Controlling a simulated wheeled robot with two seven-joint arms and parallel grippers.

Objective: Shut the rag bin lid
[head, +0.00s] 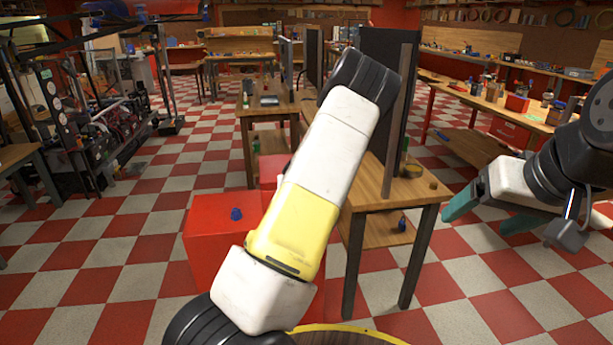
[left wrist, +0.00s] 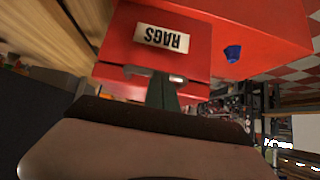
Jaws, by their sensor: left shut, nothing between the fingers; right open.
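The red rag bin shows in the left wrist view as a red panel with a white RAGS label (left wrist: 162,37), seen upside down. A metal handle (left wrist: 150,75) sits along that panel's edge. My left gripper (left wrist: 162,92) is shut, its green fingers close to the handle; I cannot tell whether they touch. In the head view my left arm hides this gripper and much of the red shapes behind it. A red part (head: 272,168) shows beside the arm. I cannot tell the lid's angle. My right gripper (head: 490,213) is open and empty at the right, away from the bin.
A red box (head: 210,235) with a small blue object (head: 236,214) on top stands left of my arm. A wooden table (head: 385,187) with a dark upright panel (head: 385,100) stands just right of it. Checkered floor (head: 130,240) is clear to the left.

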